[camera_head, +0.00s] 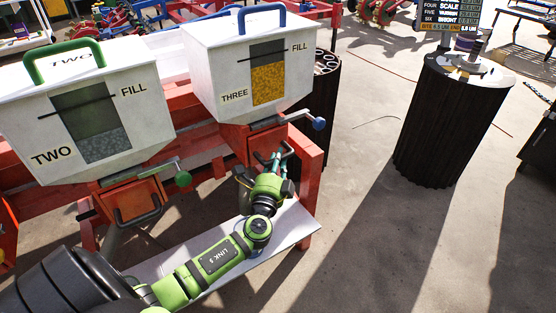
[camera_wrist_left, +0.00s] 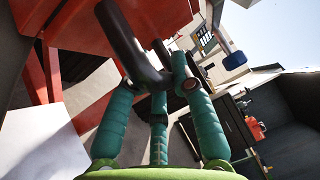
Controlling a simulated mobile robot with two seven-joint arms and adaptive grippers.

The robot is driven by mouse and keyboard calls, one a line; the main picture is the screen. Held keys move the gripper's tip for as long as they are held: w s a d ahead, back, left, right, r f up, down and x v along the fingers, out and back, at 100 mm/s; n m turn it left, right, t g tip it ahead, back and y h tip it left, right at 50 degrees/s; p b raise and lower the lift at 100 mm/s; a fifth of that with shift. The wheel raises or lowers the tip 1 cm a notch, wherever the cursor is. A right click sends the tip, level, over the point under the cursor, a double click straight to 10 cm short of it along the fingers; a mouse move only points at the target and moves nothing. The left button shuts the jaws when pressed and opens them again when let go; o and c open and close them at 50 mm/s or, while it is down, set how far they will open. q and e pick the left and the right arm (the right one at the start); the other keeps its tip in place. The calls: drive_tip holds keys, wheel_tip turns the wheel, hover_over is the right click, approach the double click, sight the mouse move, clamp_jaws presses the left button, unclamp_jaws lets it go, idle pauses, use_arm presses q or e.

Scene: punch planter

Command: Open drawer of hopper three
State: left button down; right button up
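Hopper three (camera_head: 225,85) is a white box with a "THREE" label and a window of yellow fill. Its orange-red drawer (camera_head: 236,140) sits beneath it, partly hidden by my left gripper (camera_head: 270,163). How far the drawer sticks out is hard to tell. In the left wrist view, the dark bent drawer handle (camera_wrist_left: 127,45) comes down between the teal fingers of my left gripper (camera_wrist_left: 155,85). The fingertips meet the handle at its lower bend, on both sides. My right gripper is in neither view.
Hopper two (camera_head: 85,115) stands to the left, with its own drawer handle (camera_head: 138,213) below. A lever with a blue knob (camera_head: 319,124) sits just above hopper three's drawer. A pale board (camera_head: 285,228) lies under my arm. Open floor and a black ribbed drum (camera_head: 440,125) are to the right.

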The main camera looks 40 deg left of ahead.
use_arm(q)
drive_tip(key=s+d+b, duration=0.1)
drive_tip(key=s+d, duration=0.2)
drive_tip(key=d, duration=0.5)
drive_tip(key=s+d+b, duration=0.1)
drive_tip(key=s+d, duration=0.2)
drive_tip(key=d, duration=0.5)
drive_tip(key=shift+s+d, duration=0.15)
drive_tip(key=shift+s, duration=0.2)
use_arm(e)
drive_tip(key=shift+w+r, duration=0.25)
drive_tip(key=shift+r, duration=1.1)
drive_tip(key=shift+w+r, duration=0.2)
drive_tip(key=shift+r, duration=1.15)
use_arm(q)
drive_tip(key=c, duration=1)
unclamp_jaws()
drive_tip(key=shift+c, duration=0.2)
drive_tip(key=shift+s, duration=0.1)
drive_tip(key=v, duration=1.1)
drive_tip(key=shift+s+d, duration=0.15)
drive_tip(key=shift+s, duration=0.25)
